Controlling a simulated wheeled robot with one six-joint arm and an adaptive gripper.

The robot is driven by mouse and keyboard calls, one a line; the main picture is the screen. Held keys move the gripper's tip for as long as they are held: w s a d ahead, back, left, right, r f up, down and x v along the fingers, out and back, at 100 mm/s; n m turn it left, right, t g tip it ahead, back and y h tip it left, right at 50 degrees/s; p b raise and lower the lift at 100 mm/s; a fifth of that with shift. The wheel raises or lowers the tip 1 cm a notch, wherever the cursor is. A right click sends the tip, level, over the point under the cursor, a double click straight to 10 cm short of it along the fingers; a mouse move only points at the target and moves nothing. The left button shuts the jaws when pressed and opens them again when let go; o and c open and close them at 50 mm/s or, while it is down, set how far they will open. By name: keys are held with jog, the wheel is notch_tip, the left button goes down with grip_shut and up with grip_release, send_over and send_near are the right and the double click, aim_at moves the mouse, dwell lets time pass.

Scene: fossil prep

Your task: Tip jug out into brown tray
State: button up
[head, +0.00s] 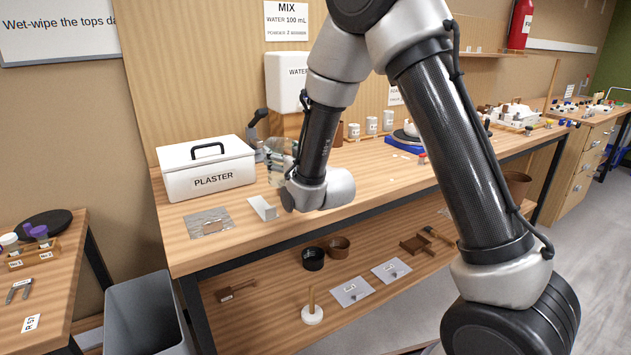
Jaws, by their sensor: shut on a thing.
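My gripper (277,166) is over the bench, left of my wrist and mostly hidden by it. It is shut on a pale, see-through thing (282,146) that looks like the jug. Only a small part of that thing shows, so its tilt and contents cannot be told.
A white PLASTER box (208,168) stands left of my gripper. A white WATER container (288,82) is behind. A grey bin (150,315) stands left.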

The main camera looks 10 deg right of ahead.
notch_tip(320, 180, up, 5)
dwell(0.6)
jog(key=shift+s, duration=0.1)
jog(key=s, duration=0.8)
jog(key=shift+s, duration=0.4)
